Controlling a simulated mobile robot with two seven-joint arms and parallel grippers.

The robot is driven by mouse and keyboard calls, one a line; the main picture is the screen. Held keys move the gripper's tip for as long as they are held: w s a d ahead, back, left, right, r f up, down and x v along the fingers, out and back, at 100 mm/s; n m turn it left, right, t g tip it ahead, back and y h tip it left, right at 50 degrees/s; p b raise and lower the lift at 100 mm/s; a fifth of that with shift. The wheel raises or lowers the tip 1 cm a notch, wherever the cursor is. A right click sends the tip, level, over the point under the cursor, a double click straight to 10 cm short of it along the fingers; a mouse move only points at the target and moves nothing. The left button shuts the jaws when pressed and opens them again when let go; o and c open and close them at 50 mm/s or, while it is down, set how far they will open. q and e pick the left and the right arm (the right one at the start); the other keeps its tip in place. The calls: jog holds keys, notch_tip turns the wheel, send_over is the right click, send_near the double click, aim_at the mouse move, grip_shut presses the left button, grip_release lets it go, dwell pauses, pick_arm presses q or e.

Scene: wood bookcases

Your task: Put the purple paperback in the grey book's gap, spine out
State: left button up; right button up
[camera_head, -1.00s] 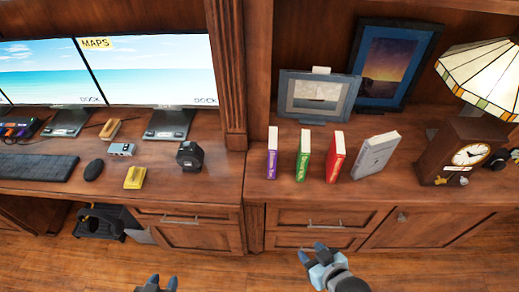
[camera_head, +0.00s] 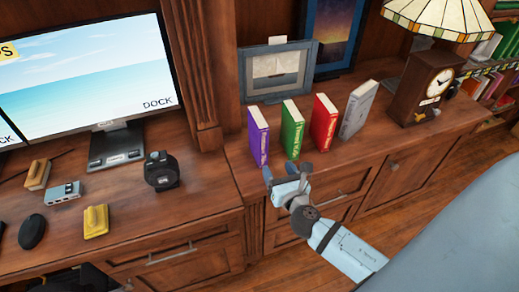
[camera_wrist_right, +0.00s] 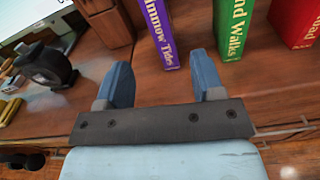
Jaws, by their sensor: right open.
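The purple paperback (camera_head: 258,137) stands upright on the cabinet top, at the left end of a spaced row, its lettered spine facing me. The grey book (camera_head: 358,108) stands at the row's right end and looks tilted. My right gripper (camera_head: 287,173) is open and empty at the cabinet's front edge, in front of the purple and green books. In the right wrist view the purple spine (camera_wrist_right: 161,32) shows ahead, between the open fingers (camera_wrist_right: 160,72) and beyond them. My left gripper is out of view.
A green book (camera_head: 292,130) and a red book (camera_head: 323,122) stand between the purple and grey ones. Framed pictures (camera_head: 278,72) stand behind. A clock (camera_head: 424,88) and lamp are at right. A black tape-like device (camera_head: 161,171) sits on the desk at left.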

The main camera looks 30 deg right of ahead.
aim_at(264, 144)
jog(key=shift+n, duration=0.6)
jog(key=x, duration=0.8)
jog(key=shift+w+a+r+p, duration=0.1)
jog(key=shift+w+r+p, duration=0.05)
jog(key=shift+r+p, duration=0.2)
jog(key=shift+r+x, duration=0.15)
jog(key=shift+x, duration=1.4)
jog(key=shift+r+x, duration=0.1)
jog(key=shift+x, duration=1.45)
jog(key=shift+c, duration=0.3)
grip_shut()
